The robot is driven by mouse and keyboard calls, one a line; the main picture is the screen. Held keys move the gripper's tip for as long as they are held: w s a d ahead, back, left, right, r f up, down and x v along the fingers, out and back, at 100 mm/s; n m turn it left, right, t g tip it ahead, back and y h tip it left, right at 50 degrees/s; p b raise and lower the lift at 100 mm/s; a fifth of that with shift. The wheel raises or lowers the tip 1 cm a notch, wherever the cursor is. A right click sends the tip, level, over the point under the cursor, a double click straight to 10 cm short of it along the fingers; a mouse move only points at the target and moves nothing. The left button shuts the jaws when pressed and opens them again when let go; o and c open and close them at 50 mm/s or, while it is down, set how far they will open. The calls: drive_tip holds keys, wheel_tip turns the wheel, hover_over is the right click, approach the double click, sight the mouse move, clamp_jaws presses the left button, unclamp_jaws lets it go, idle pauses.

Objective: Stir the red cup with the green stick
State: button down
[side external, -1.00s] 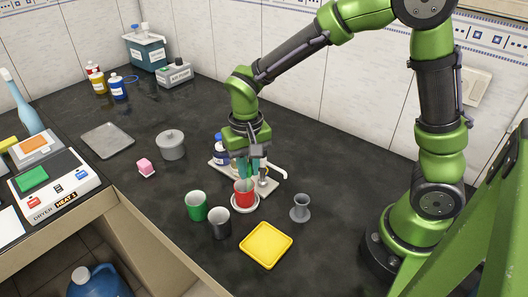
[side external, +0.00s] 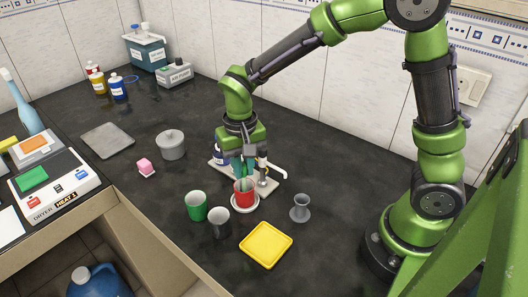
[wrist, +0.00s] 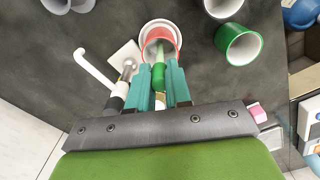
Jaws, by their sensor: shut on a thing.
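The red cup (side external: 243,195) stands upright on a white round saucer (side external: 246,208). It also shows in the wrist view (wrist: 152,38). My gripper (side external: 243,172) is right above the cup, pointing down. In the wrist view its teal fingers (wrist: 160,85) are shut on the green stick (wrist: 159,76). The stick's pale lower end reaches into the mouth of the red cup. In the side view the stick is mostly hidden by the fingers, and I cannot tell how deep it goes.
A green cup (side external: 196,206) and a dark grey cup (side external: 219,223) stand left of the red cup. A grey flared vessel (side external: 300,208) is to the right and a yellow tray (side external: 266,244) in front. A stand with a white hook (side external: 276,170) is close behind the cup.

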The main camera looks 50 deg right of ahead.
drive_tip(key=shift+r, duration=3.15)
drive_tip(key=shift+r, duration=2.5)
